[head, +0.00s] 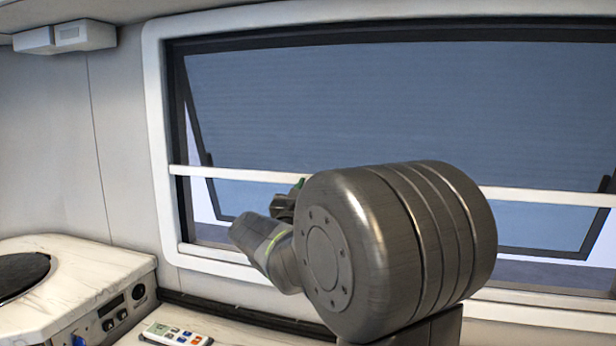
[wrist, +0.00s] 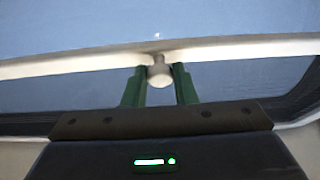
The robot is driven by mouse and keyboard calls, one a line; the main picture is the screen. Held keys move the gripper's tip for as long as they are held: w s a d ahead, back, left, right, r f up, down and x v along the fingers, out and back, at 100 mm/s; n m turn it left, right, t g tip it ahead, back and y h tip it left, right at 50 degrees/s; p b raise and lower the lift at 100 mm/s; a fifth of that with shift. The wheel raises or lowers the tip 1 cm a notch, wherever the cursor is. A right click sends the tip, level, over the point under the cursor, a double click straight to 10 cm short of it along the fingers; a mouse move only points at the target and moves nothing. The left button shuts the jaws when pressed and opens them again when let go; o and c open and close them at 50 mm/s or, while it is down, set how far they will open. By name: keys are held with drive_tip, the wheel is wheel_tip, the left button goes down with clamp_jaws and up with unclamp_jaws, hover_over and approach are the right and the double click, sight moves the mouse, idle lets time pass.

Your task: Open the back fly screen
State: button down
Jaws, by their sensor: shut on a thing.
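The back fly screen (head: 330,105) is a dark, finely lined sheet in the white-framed window. It covers the window from the top down to a white crossbar (head: 235,174). Below the bar the window is uncovered. In the wrist view the bar (wrist: 80,62) crosses the picture, with a small round white knob (wrist: 159,75) on its underside. My gripper (wrist: 160,78) has its two green fingers shut on this knob, one on each side. In the head view my arm hides most of my gripper and the middle of the bar.
A tilted outer window pane (head: 245,197) stands open beyond the screen. A white counter with a dark round hob (head: 22,272) is at the lower left. A white remote control (head: 176,334) lies on the worktop below the window. A white box (head: 84,36) hangs at the upper left.

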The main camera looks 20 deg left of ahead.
wheel_tip(320, 180, down, 20)
drive_tip(key=b, duration=1.2)
drive_tip(key=shift+f+b, duration=0.15)
drive_tip(key=shift+b, duration=0.15)
drive_tip(key=c, duration=1.2)
unclamp_jaws()
drive_tip(key=shift+s, duration=0.1)
drive_tip(key=v, duration=1.3)
drive_tip(key=shift+s, duration=0.35)
